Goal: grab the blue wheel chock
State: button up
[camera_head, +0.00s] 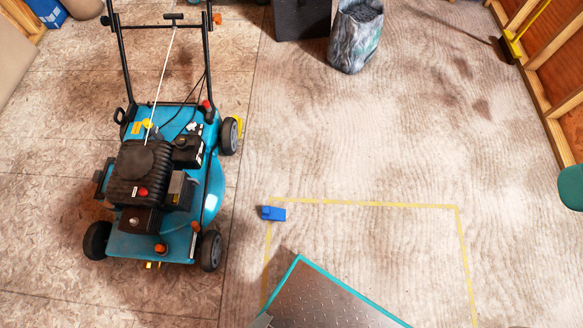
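The blue wheel chock (273,213) is a small block lying on the floor in the head view. It sits at the top left corner of a yellow tape outline (365,204), just right of the mower's near right wheel and apart from it. My gripper is not in view.
A teal and black lawn mower (158,190) stands on the left, its handle toward the back. A metal plate with a teal edge (325,300) is at the bottom centre, below the chock. A dark box (302,18) and a grey patterned bag (356,36) stand at the back. The floor right of centre is clear.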

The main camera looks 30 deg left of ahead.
aim_at(268, 213)
jog(key=i, duration=2.35)
jog(key=u, duration=4)
